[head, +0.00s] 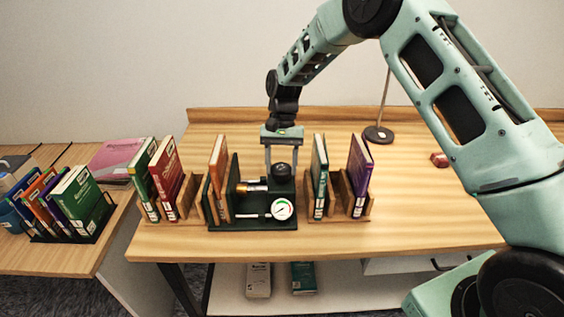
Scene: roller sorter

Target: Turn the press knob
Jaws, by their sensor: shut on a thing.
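The press (260,222) is a dark green unit on the wooden table, standing between books. It has a brass-coloured piston (254,187) at the left, a white round gauge (282,210) at the lower right and a black knob (284,167) at the upper right. My gripper (282,173) points straight down from above, with one finger at each side of the knob, and is shut on it. The finger ends are partly hidden behind the press parts.
Upright books stand close on both sides: an orange book (217,166) left, a green book (319,172) and a purple book (359,174) right. The right tabletop is mostly clear.

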